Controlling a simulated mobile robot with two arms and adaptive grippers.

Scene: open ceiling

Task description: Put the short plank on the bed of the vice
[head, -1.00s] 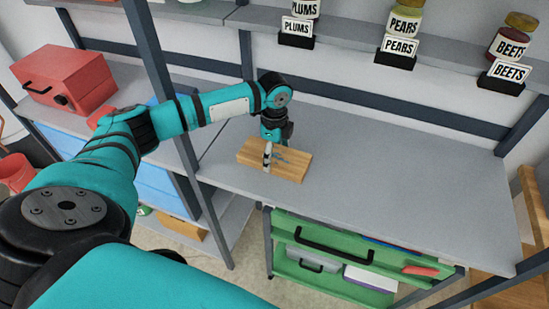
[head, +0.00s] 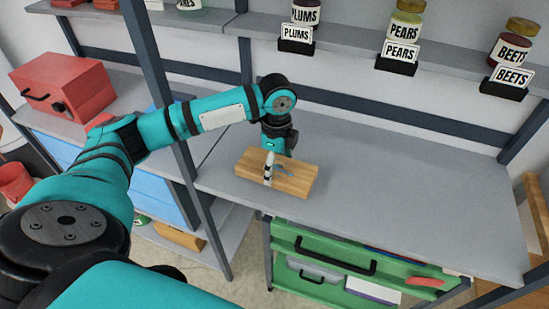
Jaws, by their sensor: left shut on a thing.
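The short plank (head: 295,180) is a light wooden board at the front left of the grey shelf top. My left gripper (head: 270,168) comes down over it from above and is shut on it, with one pale finger showing across the plank's near side. The far finger is mostly hidden. The plank looks level and seems slightly above the shelf top, though the gap is hard to tell. No vice shows in this view. My right gripper is not in view.
The grey shelf top (head: 400,195) is clear to the right of the plank. Labelled jars, including beets (head: 513,45), stand on the upper shelf. A dark post (head: 160,80) rises left of the plank, with a red toolbox (head: 65,85) beyond. A green drawer (head: 335,265) is below.

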